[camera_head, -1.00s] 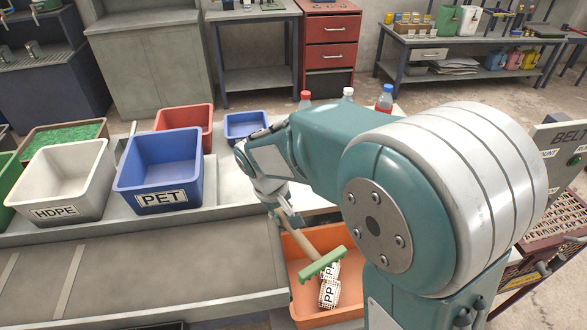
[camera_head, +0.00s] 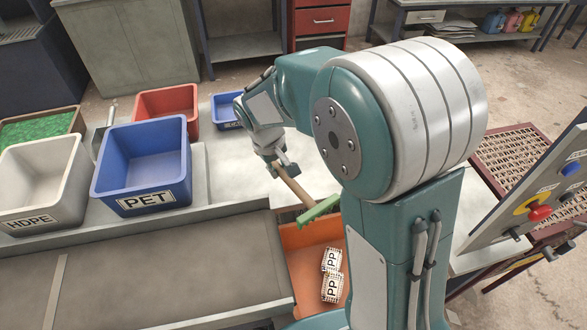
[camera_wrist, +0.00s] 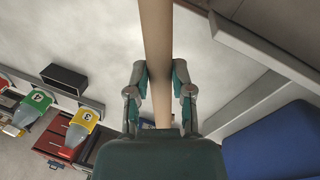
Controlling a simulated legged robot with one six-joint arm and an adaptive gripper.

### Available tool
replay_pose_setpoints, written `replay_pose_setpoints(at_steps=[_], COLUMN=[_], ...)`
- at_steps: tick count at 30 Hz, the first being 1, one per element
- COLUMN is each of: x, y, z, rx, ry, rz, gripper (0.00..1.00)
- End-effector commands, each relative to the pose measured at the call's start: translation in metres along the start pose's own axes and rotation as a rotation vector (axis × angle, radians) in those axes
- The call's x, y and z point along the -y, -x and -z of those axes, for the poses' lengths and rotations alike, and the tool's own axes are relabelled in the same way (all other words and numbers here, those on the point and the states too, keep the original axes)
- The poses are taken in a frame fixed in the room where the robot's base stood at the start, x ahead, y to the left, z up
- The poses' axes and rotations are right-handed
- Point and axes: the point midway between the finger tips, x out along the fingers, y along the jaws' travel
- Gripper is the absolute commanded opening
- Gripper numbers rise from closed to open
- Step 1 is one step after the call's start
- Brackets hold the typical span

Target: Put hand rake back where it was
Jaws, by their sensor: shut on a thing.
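The hand rake has a tan wooden handle (camera_head: 291,184) and a green head (camera_head: 318,211). My gripper (camera_head: 272,167) is shut on the handle and holds the rake tilted, head down to the right. In the wrist view the handle (camera_wrist: 156,45) runs between the two fingers (camera_wrist: 160,85). The green head is above the back edge of the orange bin (camera_head: 303,238); my arm hides part of it, and I cannot tell whether it touches anything. Two white containers marked PP (camera_head: 331,260) lie in the orange bin.
A blue PET bin (camera_head: 143,203) and a white HDPE bin (camera_head: 30,222) stand left of my gripper. A red bin (camera_head: 166,102) and a small blue bin (camera_head: 224,124) are behind. The grey conveyor (camera_head: 150,270) is empty in front. A control panel (camera_head: 530,225) stands at right.

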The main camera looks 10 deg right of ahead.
Motion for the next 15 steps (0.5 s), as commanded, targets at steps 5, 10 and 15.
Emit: replay_pose_setpoints(at_steps=[5, 10, 15], x=[-0.028, -0.045, -0.057], y=[-0.023, -0.052, -0.079], z=[0.024, 0.041, 0.054], rx=[0.003, 0.005, 0.002], ry=[-0.003, -0.001, -0.001], rz=[0.0, 0.001, 0.0], gripper=[0.0, 0.0, 0.0])
